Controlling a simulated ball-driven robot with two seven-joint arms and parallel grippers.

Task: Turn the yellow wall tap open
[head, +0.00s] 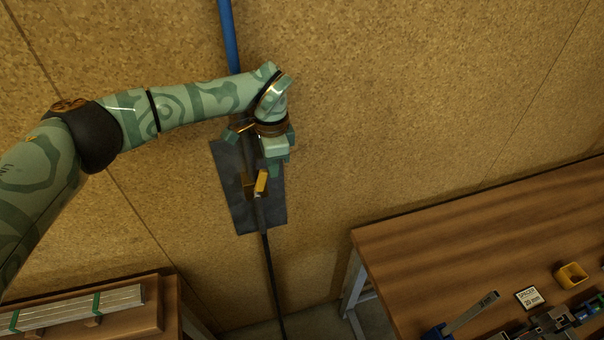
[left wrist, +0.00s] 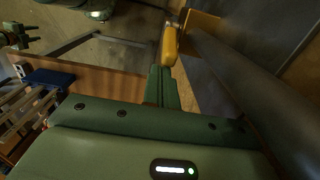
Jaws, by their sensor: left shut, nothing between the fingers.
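The yellow wall tap's handle (head: 261,183) sticks out from a dark vertical pipe on the wall, just below my left gripper. A darker yellow tap body (head: 247,187) is beside it on the pipe. My left gripper (head: 274,170) is shut and empty, with its fingertips close to the upper end of the handle. In the left wrist view the shut fingers (left wrist: 160,86) point at the yellow handle (left wrist: 170,45), with their tips at its near end. I cannot tell whether they touch it.
A dark plate (head: 231,205) is behind the pipe, whose upper part (head: 229,35) is blue. A lower wooden surface (head: 150,318) with pale bars is at left. The wall right of the tap is clear.

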